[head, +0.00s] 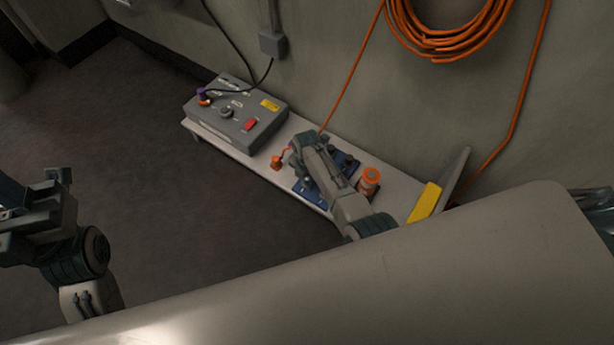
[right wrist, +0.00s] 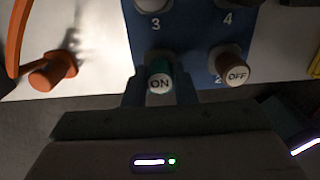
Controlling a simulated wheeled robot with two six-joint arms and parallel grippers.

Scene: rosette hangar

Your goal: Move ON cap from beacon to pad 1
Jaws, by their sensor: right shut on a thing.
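The ON cap (right wrist: 160,84), white-topped with a green side, is between the fingers of my right gripper (right wrist: 160,88), which is shut on it. It is at the near-left position of the blue board (right wrist: 190,40), where no pad number shows. I cannot tell whether it touches the board. The OFF cap (right wrist: 236,70) stands beside it at pad 2. Pads 3 and 4 are farther back. In the head view my right gripper (head: 303,143) is over the blue board (head: 312,195) and hides much of it. My left gripper (head: 58,188) is far left, away from the board; its fingers are unclear.
An orange-topped cylinder (head: 368,180), perhaps the beacon, stands right of the board. An orange handle (head: 277,162) is to its left. A grey control box (head: 235,112) with a red switch sits at the shelf's left. A yellow block (head: 425,203) is at the right.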

